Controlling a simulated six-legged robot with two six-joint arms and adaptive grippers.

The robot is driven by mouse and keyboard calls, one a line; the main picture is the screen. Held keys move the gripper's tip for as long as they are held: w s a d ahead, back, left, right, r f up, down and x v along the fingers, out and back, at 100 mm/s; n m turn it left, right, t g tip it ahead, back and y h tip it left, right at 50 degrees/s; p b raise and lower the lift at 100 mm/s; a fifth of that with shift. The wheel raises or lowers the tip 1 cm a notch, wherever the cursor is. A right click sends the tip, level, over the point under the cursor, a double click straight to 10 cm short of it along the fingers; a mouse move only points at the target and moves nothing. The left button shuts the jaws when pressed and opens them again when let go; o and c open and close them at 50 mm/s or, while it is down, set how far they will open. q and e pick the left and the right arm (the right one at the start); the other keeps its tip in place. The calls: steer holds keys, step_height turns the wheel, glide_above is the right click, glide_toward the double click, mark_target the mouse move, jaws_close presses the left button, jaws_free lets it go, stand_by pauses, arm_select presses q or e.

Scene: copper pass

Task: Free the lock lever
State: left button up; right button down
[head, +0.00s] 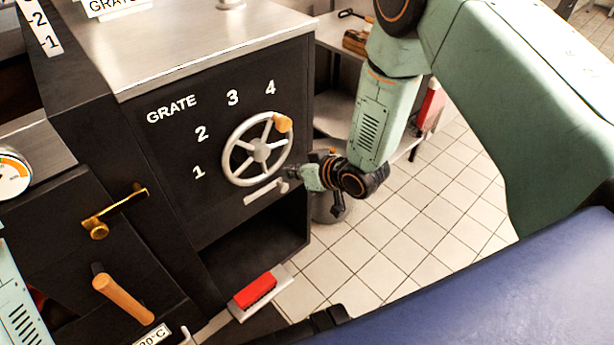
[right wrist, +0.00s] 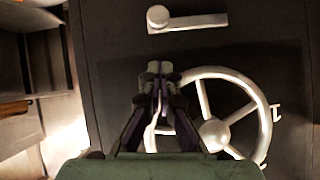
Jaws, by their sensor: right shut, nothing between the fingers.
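The lock lever (head: 262,193) is a short pale grey bar with a round knob at its right end, set on the black grate panel just below the handwheel. It lies nearly level along the panel. In the right wrist view the lever (right wrist: 190,23) shows upside down at the top, its knob to the left. The grey spoked handwheel (head: 258,150) has a wooden knob near the numeral 4. My right gripper (head: 290,173) is shut and empty at the wheel's lower right, close above the lever's knob; I cannot tell whether it touches the wheel. My left gripper is out of view.
A brass latch (head: 115,212) and a wooden-handled lever (head: 123,299) stick out at the left. Below the panel is a dark open recess (head: 245,245), with a red block (head: 256,290) at its front. Tiled floor (head: 390,240) is open to the right.

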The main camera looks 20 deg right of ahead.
mark_target(280, 182)
steer(key=f, duration=0.2)
steer(key=f+b, duration=0.1)
steer(key=shift+w+f, duration=0.35)
steer(key=shift+w, duration=0.05)
steer(key=shift+s+f, duration=0.1)
steer(key=shift+f, duration=0.1)
steer(key=shift+a, duration=0.25)
steer(key=shift+d+f, duration=0.1)
steer(key=shift+f, duration=0.05)
